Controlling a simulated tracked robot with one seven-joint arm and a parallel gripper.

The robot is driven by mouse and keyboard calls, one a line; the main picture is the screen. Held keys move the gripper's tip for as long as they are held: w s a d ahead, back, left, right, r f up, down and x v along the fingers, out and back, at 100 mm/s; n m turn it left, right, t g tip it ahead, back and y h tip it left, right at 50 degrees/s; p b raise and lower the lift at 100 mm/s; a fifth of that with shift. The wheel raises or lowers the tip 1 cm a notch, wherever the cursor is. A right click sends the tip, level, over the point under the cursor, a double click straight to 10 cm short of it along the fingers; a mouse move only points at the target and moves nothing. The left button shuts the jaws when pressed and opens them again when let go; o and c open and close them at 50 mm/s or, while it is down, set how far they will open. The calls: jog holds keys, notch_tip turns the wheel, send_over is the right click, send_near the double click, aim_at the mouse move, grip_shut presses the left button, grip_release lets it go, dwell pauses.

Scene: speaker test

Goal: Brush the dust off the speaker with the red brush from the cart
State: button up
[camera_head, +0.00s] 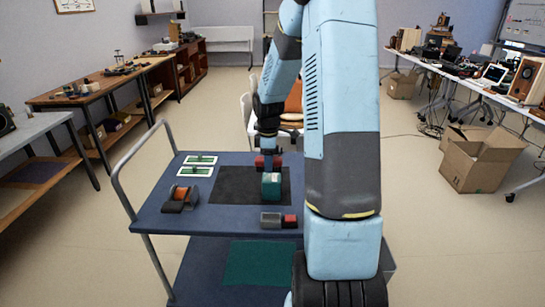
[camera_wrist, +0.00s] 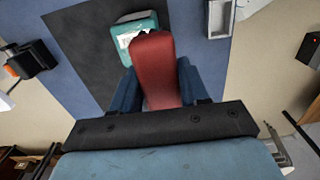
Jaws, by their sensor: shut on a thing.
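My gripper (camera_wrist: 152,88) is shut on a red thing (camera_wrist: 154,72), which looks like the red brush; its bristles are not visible. In the head view the red thing (camera_head: 264,162) shows above the far part of the cart's dark mat. A small teal box (camera_head: 271,188) with a pale patch sits on the mat. It may be the speaker, but its face is too small to tell. In the wrist view the teal box (camera_wrist: 127,31) lies just beyond the red thing, which partly covers it. I cannot tell whether they touch.
Workbenches line both sides. A cardboard box (camera_head: 478,160) stands on the floor at right.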

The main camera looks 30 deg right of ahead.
jog(key=shift+r, duration=1.15)
